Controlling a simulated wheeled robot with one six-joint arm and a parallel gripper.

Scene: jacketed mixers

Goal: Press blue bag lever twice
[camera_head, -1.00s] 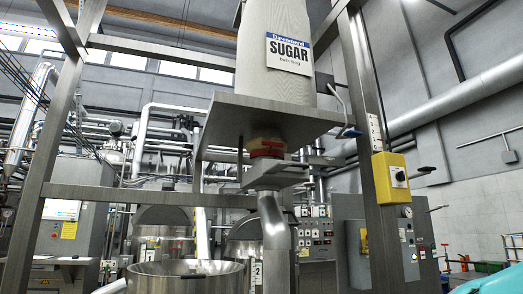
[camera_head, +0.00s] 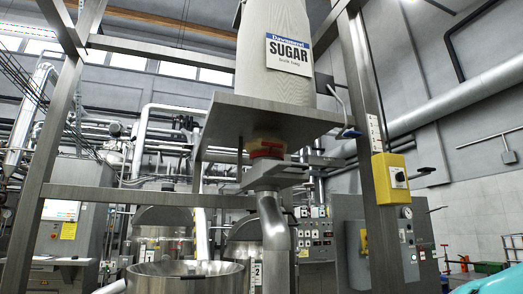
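A large pale sugar bag (camera_head: 258,70) with a blue and white "SUGAR" label stands on a steel shelf (camera_head: 272,112) inside a metal frame. A grey lever with a blue tip (camera_head: 349,133) hangs at the right of the bag, from a dark bracket (camera_head: 325,84). It hangs down, with the blue tip just beyond the shelf's right edge. My gripper is not in view, so I cannot tell its state.
A yellow box (camera_head: 390,178) with a black knob is fixed to the right frame post (camera_head: 364,110). A steel pipe (camera_head: 273,222) runs down below the shelf. A round steel vessel (camera_head: 186,278) stands at the bottom. A teal shape shows at the lower right edge.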

